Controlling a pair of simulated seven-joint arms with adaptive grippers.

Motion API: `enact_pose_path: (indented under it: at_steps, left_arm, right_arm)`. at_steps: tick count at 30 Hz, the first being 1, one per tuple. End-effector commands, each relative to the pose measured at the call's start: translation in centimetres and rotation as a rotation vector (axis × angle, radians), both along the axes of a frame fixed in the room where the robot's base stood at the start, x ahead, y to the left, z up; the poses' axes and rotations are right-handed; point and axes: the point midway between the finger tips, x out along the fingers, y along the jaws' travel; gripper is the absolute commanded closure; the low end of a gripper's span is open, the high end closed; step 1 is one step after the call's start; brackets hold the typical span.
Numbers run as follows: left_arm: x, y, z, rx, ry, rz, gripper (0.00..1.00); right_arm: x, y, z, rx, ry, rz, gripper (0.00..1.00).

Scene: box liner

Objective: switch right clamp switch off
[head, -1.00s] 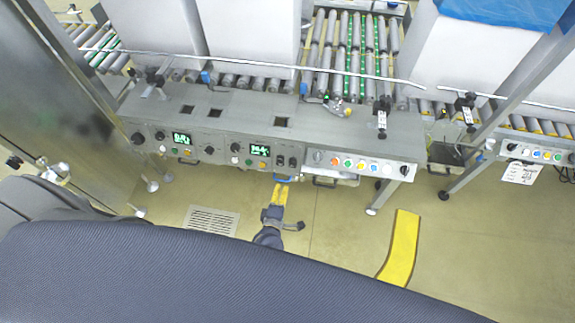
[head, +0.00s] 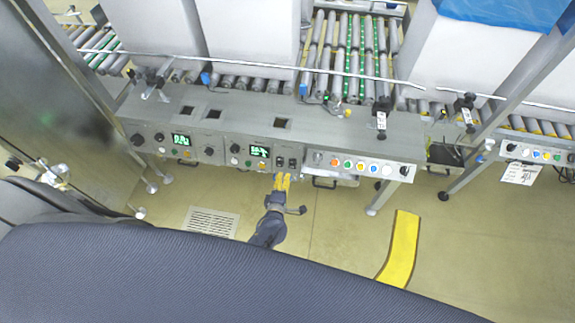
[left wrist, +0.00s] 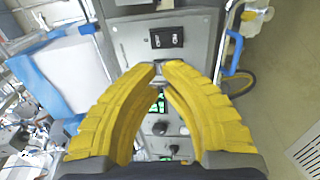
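The control panel (head: 225,148) on the front of the grey machine carries a pair of small black switches (head: 286,162), right of a green display. In the left wrist view a black double switch (left wrist: 167,37) sits on a light grey plate just beyond my fingertips. I cannot read any label or tell its position. My left gripper (head: 283,176) has yellow fingers and is just below these switches in the head view. In the left wrist view the fingertips (left wrist: 161,68) nearly meet, with nothing seen between them; contact with the panel is unclear. My right gripper is not in view.
A box with coloured buttons (head: 360,165) is right of the switches. Black knobs and a green display (head: 258,151) lie left. A blue handle (left wrist: 236,52) stands out beside the panel in the left wrist view. The floor in front is open, with a yellow strip (head: 402,245).

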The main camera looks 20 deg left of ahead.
Motion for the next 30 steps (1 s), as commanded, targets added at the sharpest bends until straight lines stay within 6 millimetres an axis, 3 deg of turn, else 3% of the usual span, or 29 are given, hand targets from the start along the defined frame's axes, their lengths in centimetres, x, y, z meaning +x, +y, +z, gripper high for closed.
enact_pose_path:
  at_steps: [6, 13, 30]
  left_arm:
    - [3.5, 0.4, -0.7, 0.000, -0.001, -0.001, 1.00]
    - [5.9, 0.8, -1.3, 0.000, 0.000, -0.001, 1.00]
    - [7.2, 0.9, -1.6, 0.000, 0.000, -0.001, 1.00]
  right_arm:
    - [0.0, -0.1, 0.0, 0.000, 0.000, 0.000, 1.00]
    - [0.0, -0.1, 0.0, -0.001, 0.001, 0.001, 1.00]
    - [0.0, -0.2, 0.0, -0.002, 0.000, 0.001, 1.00]
